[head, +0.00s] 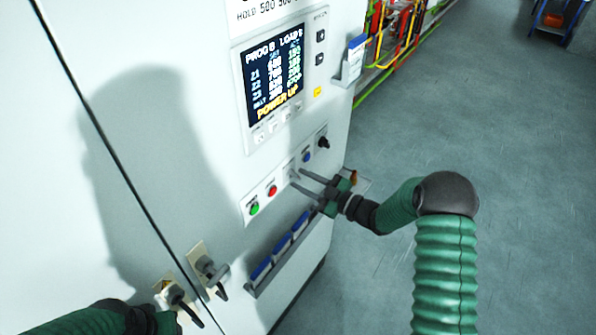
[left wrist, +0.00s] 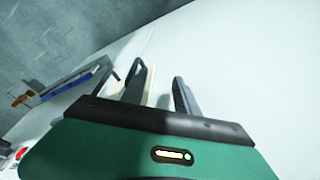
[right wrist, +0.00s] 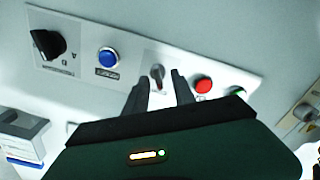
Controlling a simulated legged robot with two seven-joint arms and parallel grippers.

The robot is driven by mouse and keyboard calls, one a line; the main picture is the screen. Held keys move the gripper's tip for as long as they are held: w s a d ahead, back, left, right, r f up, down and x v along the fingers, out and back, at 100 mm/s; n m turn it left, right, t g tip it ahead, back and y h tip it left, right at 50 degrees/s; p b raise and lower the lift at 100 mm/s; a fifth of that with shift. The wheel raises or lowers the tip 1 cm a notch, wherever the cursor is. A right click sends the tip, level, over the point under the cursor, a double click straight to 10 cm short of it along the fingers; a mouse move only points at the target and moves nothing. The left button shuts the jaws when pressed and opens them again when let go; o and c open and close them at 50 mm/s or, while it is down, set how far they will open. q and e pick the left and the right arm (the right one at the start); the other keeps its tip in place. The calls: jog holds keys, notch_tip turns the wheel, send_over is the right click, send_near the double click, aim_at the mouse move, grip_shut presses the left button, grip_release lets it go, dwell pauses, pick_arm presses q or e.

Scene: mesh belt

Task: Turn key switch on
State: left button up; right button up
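The key switch (right wrist: 157,74) is a small metal key on a pale plate in the cabinet's button panel, between a blue and a red button. It points roughly up and down in the right wrist view. My right gripper (head: 296,178) is in front of that panel. In the right wrist view its two fingers (right wrist: 160,80) stand apart, one on each side of the key, with gaps showing; contact is not visible. My left gripper (left wrist: 157,72) is open and empty, near the cabinet's lower door handles. In the head view it is at the bottom left, mostly cut off.
The panel also holds a blue button (right wrist: 108,57), a red button (right wrist: 202,84), a green button (head: 254,208) and a black rotary knob (right wrist: 48,44). A lit display (head: 273,75) is above. Black door handles (head: 212,272) stick out lower left.

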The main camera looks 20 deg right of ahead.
jog(key=shift+w+a+r, duration=0.2)
jog(key=shift+w+a, duration=0.15)
jog(key=shift+d, duration=0.1)
jog(key=shift+d+f, duration=0.15)
jog(key=shift+d, duration=0.1)
jog(key=shift+w, duration=0.15)
jog(key=shift+c, duration=1.2)
jog(key=shift+w+a, duration=0.1)
jog(key=shift+a, duration=0.05)
grip_shut()
jog(key=shift+a, duration=0.15)
pick_arm(q)
jog(key=shift+s+d+r, duration=0.25)
jog(key=shift+d+r, duration=0.05)
jog(key=shift+r, duration=0.2)
